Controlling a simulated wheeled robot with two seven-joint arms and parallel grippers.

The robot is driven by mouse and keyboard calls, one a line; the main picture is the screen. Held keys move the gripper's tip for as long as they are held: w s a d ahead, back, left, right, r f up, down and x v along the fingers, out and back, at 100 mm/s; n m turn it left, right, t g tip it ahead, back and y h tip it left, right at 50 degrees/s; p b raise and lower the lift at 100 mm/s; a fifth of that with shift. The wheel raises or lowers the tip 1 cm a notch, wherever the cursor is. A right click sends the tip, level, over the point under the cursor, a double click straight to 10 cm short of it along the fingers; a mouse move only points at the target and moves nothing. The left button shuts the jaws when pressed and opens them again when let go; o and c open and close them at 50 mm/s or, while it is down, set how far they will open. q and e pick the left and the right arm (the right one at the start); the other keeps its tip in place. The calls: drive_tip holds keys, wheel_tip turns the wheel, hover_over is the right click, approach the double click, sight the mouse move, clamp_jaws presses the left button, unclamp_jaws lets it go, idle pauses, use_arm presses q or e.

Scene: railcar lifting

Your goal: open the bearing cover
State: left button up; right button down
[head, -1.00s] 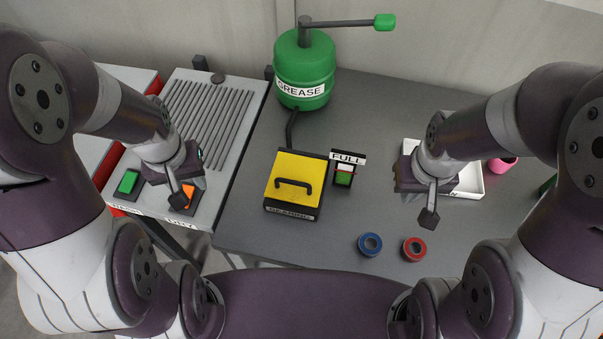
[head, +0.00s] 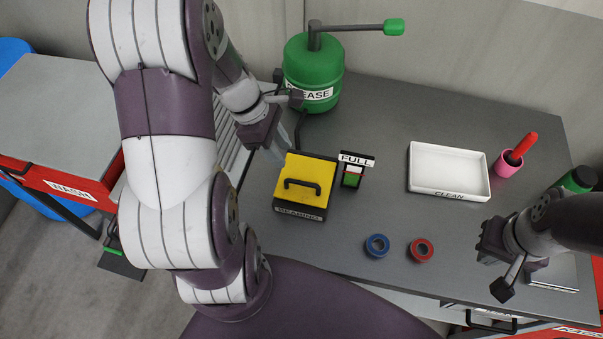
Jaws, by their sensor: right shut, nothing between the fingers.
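The bearing box (head: 300,212) stands on the grey table with its yellow cover (head: 318,171) down. A black handle (head: 303,184) sits on top of the cover. My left gripper (head: 281,148) is at the cover's far left corner, beside the box. Its fingers appear apart, with nothing seen between them; I cannot tell whether they touch the cover. My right gripper (head: 488,259) is shut and empty over the right front part of the table, away from the box. Its fingertips are mostly hidden by its own body.
A green grease drum (head: 313,75) with a lever stands behind the box. A FULL indicator (head: 354,168) stands close to its right. A blue ring (head: 377,246) and a red ring (head: 421,250) lie in front. A white tray (head: 449,192) and pink cup (head: 507,165) stand at right.

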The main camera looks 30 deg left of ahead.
sight(302, 182)
use_arm(q)
drive_tip(key=x, duration=1)
drive_tip(key=shift+f+b, duration=0.1)
drive_tip(key=shift+b, duration=0.2)
drive_tip(key=shift+d, duration=0.1)
clamp_jaws()
